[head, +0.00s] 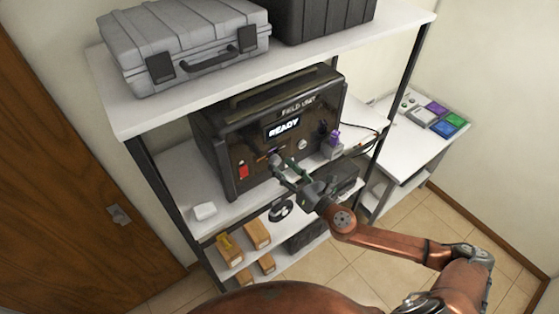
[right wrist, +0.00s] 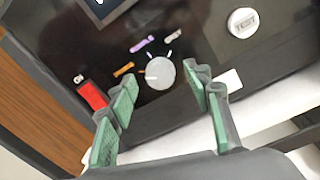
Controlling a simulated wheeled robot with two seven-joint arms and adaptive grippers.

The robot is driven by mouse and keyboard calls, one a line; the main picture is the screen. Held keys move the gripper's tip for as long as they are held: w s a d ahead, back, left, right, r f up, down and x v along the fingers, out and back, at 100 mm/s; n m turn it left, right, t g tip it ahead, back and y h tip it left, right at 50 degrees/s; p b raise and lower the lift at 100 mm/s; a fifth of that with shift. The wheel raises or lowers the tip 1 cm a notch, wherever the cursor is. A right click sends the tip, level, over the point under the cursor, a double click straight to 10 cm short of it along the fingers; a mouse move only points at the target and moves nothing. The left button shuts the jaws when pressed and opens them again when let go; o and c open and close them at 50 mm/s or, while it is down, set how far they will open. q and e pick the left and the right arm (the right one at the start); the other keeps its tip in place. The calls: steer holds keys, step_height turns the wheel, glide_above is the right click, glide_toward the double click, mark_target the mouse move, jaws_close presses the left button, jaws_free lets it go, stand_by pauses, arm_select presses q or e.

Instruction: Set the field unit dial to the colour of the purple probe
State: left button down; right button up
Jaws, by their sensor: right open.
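The field unit (head: 225,135) is a black box on the middle shelf with a lit READY display (head: 284,127). Its round grey dial (right wrist: 160,73) shows in the right wrist view, with an orange mark (right wrist: 123,69), a purple mark (right wrist: 142,44) and a pale mark (right wrist: 172,33) around it. I cannot tell surely which mark it points to. My right gripper (head: 281,168) is open at the front panel; in the right wrist view its fingers (right wrist: 160,82) stand either side of the dial, apart from it. The purple probe (head: 334,137) stands in a grey holder right of the unit. My left gripper is out of view.
A red switch (right wrist: 92,95) lies left of the dial and a white round fitting (right wrist: 242,22) up to its right. Cases (head: 190,45) stand on the upper shelf, small boxes (head: 257,233) below. A side table (head: 400,140) holds coloured pads (head: 446,127).

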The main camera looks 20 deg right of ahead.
steer(key=shift+x, duration=1.05)
steer(key=c, duration=1.1)
